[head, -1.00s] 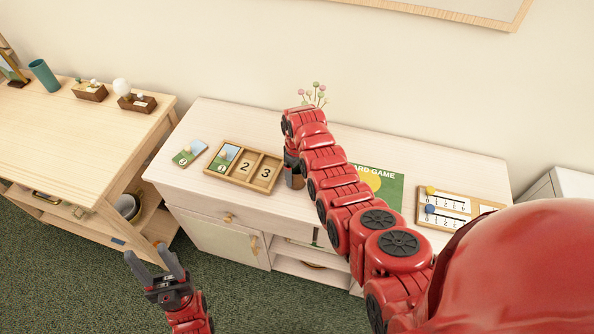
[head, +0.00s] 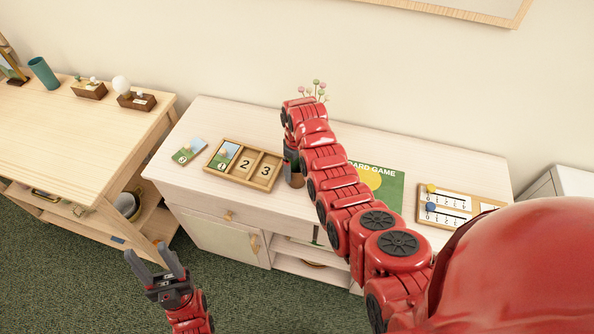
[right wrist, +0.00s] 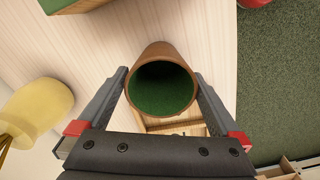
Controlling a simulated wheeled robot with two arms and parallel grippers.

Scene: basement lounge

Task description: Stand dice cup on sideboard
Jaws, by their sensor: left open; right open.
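The dice cup (right wrist: 161,53) is brown outside and green inside. In the right wrist view its mouth faces the camera, between the fingers of my right gripper (right wrist: 162,77). The jaws are open with a finger on each side of the cup; I cannot tell whether either touches it. In the head view the cup (head: 296,180) looks upright on the pale sideboard (head: 200,120), right of the number tray, partly hidden by my right gripper (head: 293,162). My left gripper (head: 156,262) is open and empty in front of the sideboard, low over the carpet.
The wooden number tray (head: 245,181) and a loose tile (head: 188,151) lie left of the cup. A green board game (head: 388,178) and a counter board (head: 440,207) lie to the right. A yellow vase (right wrist: 40,108) stands near the right gripper. A wooden table (head: 60,115) stands left.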

